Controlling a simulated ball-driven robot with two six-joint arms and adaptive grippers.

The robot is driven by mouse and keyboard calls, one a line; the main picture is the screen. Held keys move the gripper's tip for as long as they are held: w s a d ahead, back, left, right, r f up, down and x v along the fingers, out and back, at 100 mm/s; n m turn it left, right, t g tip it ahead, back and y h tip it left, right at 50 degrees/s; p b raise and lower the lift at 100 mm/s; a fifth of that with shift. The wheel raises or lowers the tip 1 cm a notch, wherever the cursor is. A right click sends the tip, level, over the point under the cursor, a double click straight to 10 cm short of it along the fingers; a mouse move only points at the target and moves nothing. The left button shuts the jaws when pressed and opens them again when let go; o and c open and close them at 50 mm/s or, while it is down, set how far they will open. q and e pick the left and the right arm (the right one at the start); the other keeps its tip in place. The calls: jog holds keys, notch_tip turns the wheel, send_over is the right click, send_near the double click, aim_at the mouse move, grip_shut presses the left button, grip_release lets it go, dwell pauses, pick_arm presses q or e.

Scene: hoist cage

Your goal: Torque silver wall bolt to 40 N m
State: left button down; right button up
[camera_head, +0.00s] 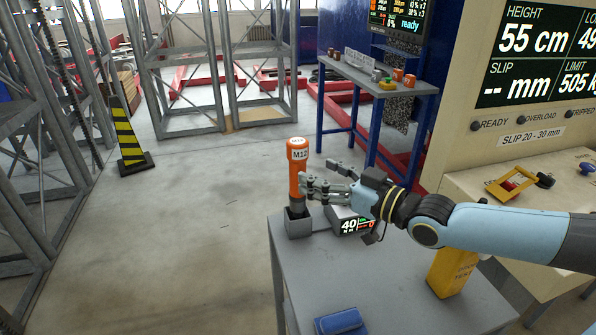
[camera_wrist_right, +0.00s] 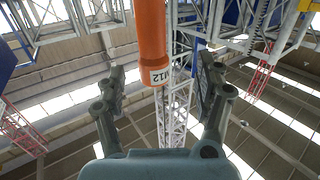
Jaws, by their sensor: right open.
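An orange tool (camera_head: 297,178) with a white M12 label stands upright in a small grey holder (camera_head: 298,221) on the grey table. My right gripper (camera_head: 314,181) is open beside it, its fingers reaching toward the tool's shaft. In the right wrist view the tool (camera_wrist_right: 152,35) hangs into the picture from the top, between the two spread fingers (camera_wrist_right: 160,82), with gaps on both sides. A small display (camera_head: 354,225) beside the holder reads 40. I cannot make out a silver wall bolt. My left gripper is not in view.
The grey table (camera_head: 380,290) also bears a blue case (camera_head: 340,322) and a yellow container (camera_head: 452,270). A blue-legged bench (camera_head: 375,75) with small parts stands behind. A black-and-yellow cone (camera_head: 128,140) stands at left by steel lattice frames. The floor between is clear.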

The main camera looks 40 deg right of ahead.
aim_at(306, 158)
jog(key=w, duration=0.2)
jog(key=w+r+b, duration=0.1)
jog(key=shift+w+d+r, duration=0.1)
jog(key=shift+w+d, duration=0.15)
jog(key=shift+w, duration=0.1)
jog(key=w+b, duration=0.1)
jog(key=w, duration=0.2)
jog(key=shift+w+b, duration=0.25)
jog(key=shift+b, duration=0.1)
jog(key=shift+w, duration=0.2)
jog(key=shift+r, duration=0.1)
jog(key=shift+c, duration=0.6)
grip_shut()
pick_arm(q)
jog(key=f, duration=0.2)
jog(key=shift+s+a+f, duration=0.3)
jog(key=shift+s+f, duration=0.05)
pick_arm(e)
jog(key=shift+a, duration=0.1)
